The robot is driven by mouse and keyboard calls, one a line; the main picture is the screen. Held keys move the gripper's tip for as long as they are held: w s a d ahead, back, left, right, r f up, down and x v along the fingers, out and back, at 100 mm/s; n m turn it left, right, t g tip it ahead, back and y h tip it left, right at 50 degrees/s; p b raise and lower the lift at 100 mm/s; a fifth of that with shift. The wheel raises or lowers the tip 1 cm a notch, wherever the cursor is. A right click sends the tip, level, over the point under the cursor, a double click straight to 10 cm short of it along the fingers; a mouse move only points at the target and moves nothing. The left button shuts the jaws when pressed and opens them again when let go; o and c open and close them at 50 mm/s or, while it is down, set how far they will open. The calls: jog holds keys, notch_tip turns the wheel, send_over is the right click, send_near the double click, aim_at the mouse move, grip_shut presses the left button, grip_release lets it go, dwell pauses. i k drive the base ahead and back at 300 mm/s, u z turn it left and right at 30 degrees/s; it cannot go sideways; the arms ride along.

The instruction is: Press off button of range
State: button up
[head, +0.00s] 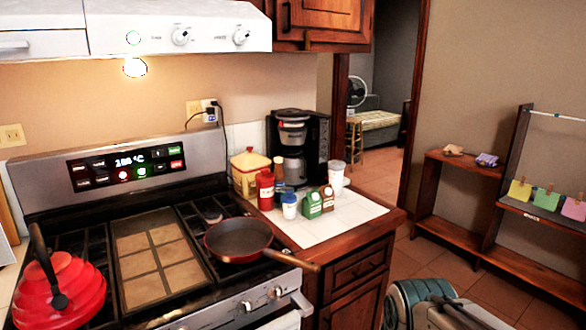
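The range (165,250) stands at the left with a silver back panel. A black control display (125,166) on that panel shows a lit temperature reading in °C, which looks like 186. Small buttons surround the reading. A red-lit button (176,164) sits at the right end, below a green-lit button (174,150). Their labels are too small to read, so I cannot tell for certain which is off. Red and green round lights show below the reading. Nothing covers the display.
A red kettle (62,290) stands on the left burner. A pan (238,240) sits on the right burner, its handle past the front edge. The white hood (175,28) hangs above. Bottles and a coffee maker (298,150) stand on the counter. Space before the display is clear.

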aim_at(177, 164)
jog(key=k, duration=0.5)
jog(key=u, duration=0.7)
jog(key=i, duration=0.25)
jog(key=u, duration=0.45)
